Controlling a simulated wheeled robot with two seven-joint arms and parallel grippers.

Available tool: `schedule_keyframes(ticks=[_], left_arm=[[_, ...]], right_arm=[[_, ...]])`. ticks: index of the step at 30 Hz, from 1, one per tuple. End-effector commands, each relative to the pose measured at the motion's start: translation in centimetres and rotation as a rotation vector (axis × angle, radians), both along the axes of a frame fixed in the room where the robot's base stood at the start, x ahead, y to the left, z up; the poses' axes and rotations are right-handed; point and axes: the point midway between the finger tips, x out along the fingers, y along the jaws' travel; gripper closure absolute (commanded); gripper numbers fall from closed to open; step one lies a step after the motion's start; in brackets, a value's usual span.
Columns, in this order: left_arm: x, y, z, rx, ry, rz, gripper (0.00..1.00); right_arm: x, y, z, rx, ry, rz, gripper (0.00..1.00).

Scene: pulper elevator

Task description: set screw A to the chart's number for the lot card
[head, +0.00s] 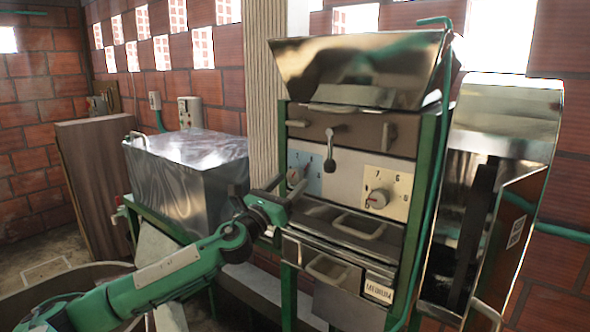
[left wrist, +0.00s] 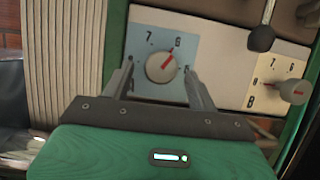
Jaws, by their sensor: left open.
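A round grey knob (left wrist: 161,68) with a red pointer sits on a blue numbered plate (left wrist: 140,45). In the head view my left gripper (head: 289,186) partly covers the blue plate (head: 313,182). A second knob (head: 377,199) is on a cream numbered plate (head: 400,185). A card (head: 379,290) reads MEDIUM. No chart is readable.
A black-knobbed lever (head: 330,158) hangs above the plates. A tray with a handle (head: 358,226) juts out below them. Green posts (head: 425,180) frame the machine. A shiny metal chute (head: 505,120) stands at right and a covered box (head: 190,175) at left.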

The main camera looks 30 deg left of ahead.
Motion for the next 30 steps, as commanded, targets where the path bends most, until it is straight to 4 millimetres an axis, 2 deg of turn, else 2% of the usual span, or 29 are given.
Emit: schedule_keyframes(ticks=[3,9,19,20,26,30], left_arm=[[1.4,-0.1,1.1,-0.002,-0.002,0.000,0.41],[2.8,-0.3,1.3,-0.001,0.000,-0.001,0.41],[3.1,-0.3,1.3,0.000,0.000,-0.001,0.41],[3.1,-0.3,1.3,0.000,0.000,-0.001,0.45],[3.1,-0.3,1.3,0.000,0.000,-0.001,0.84],[3.1,-0.3,1.3,-0.002,0.000,-0.001,0.85]], right_arm=[[0.0,0.0,1.2,0.000,0.000,0.000,0.64],[0.0,0.0,1.8,0.000,0.000,0.000,0.64],[0.0,0.0,1.8,0.000,0.000,0.000,0.64],[0.0,0.0,1.8,0.000,0.000,0.000,0.64],[0.0,-0.1,1.8,0.000,0.000,0.001,0.64],[0.0,-0.1,1.8,-0.001,0.000,0.001,0.64]])
